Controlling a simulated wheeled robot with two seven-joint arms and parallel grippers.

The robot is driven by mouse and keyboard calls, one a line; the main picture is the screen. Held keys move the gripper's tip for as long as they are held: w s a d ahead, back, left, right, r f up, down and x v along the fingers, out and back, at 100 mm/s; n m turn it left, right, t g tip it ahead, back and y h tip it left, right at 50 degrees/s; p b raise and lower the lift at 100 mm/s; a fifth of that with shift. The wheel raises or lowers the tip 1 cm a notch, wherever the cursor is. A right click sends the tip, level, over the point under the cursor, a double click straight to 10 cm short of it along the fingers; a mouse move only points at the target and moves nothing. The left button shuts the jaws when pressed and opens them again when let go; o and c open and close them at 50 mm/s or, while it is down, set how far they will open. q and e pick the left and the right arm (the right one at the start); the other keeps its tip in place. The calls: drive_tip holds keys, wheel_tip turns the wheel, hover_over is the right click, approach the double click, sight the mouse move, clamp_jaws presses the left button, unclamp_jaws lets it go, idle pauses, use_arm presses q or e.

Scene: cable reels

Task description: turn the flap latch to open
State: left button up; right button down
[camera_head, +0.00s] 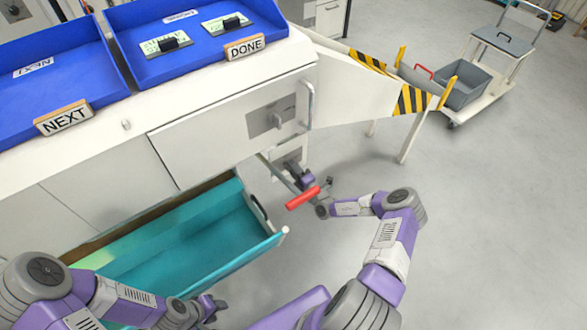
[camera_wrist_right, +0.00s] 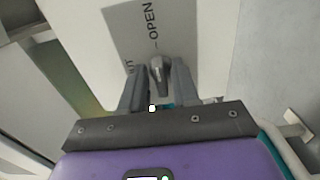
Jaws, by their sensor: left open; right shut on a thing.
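In the right wrist view the flap latch (camera_wrist_right: 159,78) is a grey metal knob on a grey plate (camera_wrist_right: 135,30). The plate carries the word OPEN and a second word, partly hidden, ending in "UT". My right gripper (camera_wrist_right: 160,66) has a finger on each side of the knob and is shut on it. In the head view my right arm reaches towards the cabinet front, where its fingers are hard to make out. A grey plate (camera_head: 260,122) with a small knob shows on the cabinet front there. My left gripper (camera_head: 213,304) is open and empty, low beside the teal drawer.
The teal drawer (camera_head: 262,246) stands pulled out below the cabinet. A red bar (camera_head: 303,197) is beside my right forearm. Blue trays (camera_head: 120,40) with NEXT and DONE signs are on top. A striped chute (camera_head: 360,90) juts right, towards a cart (camera_head: 478,93).

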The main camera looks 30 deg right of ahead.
idle(0.4)
drive_tip(key=c, duration=1.2)
unclamp_jaws()
drive_tip(key=shift+o, duration=0.2)
drive_tip(key=s+p, duration=0.2)
drive_tip(key=s, duration=0.5)
drive_tip(key=shift+s+d, duration=0.25)
drive_tip(key=shift+s, duration=0.1)
